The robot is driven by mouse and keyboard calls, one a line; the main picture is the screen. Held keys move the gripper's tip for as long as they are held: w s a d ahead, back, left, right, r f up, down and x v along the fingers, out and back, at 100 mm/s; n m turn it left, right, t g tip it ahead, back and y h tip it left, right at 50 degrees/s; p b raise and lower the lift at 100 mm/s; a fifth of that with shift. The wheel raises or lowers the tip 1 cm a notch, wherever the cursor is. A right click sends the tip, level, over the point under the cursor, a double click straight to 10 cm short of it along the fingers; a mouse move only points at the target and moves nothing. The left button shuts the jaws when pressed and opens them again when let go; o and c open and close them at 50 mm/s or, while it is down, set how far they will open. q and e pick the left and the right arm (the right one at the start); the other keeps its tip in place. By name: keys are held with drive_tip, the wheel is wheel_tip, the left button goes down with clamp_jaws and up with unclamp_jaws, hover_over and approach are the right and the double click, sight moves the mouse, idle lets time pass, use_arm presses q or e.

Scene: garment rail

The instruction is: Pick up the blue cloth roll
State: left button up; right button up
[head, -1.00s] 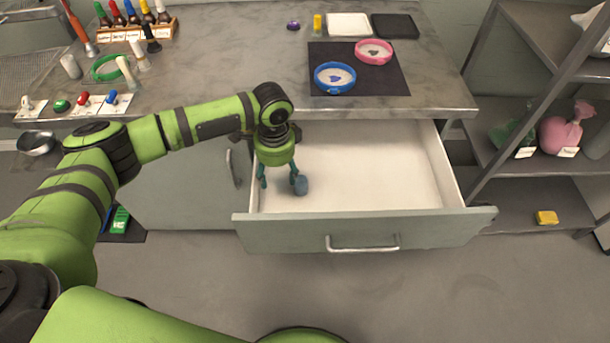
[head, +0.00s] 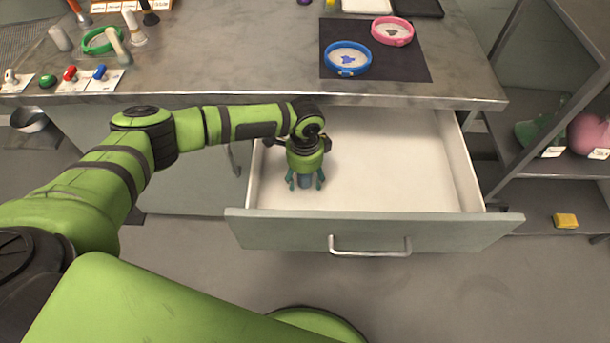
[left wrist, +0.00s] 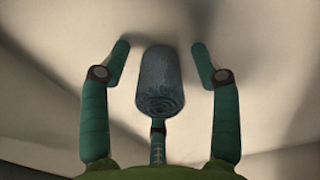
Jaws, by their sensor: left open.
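The blue cloth roll (left wrist: 159,82) lies between the open fingers of my left gripper in the left wrist view, with a gap on either side. Its spiral end faces the camera. In the head view only a small part of the roll (head: 305,182) shows below the gripper. My left gripper (head: 305,183) is inside the open drawer, pointing down over the roll, near the drawer's front left. Its fingers also show in the left wrist view (left wrist: 160,55), spread and not touching the roll. My right gripper is not in view.
The open drawer (head: 400,185) is bare to the right of the gripper; its front panel (head: 450,231) and side walls stand around it. The countertop (head: 240,60) overhangs behind, with blue (head: 348,60) and pink (head: 392,31) rimmed dishes on a dark mat. A shelf rack (head: 545,190) stands right.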

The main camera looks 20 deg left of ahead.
use_arm(q)
drive_tip(key=c, duration=0.9)
drive_tip(key=shift+c, duration=0.2)
